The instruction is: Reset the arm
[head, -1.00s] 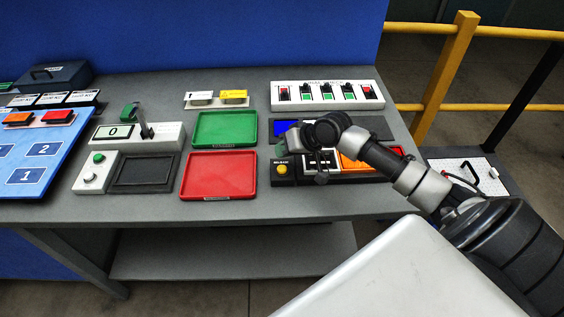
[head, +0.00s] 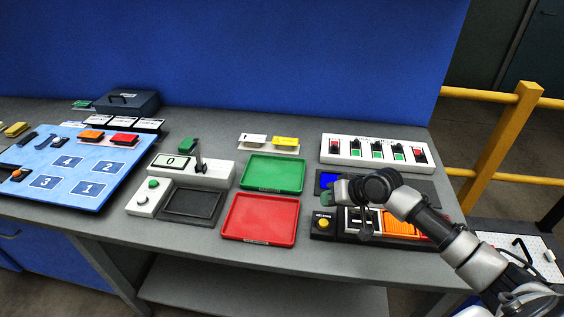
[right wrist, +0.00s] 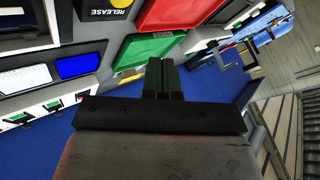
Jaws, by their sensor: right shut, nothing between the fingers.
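My right gripper (head: 338,192) is above the right part of the grey bench, over a black panel with a small blue screen (head: 329,180). The right arm comes in from the right and is bent at the wrist. In the right wrist view its two dark fingers (right wrist: 161,64) are together, with nothing between them. My left gripper is in neither view.
A red tray (head: 260,218) and a green tray (head: 273,173) are left of the gripper. A black unit with a yellow button (head: 323,223) is below it, and a white switch panel (head: 372,152) behind. A blue numbered board (head: 75,165) is at left. A yellow railing (head: 500,140) is at right.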

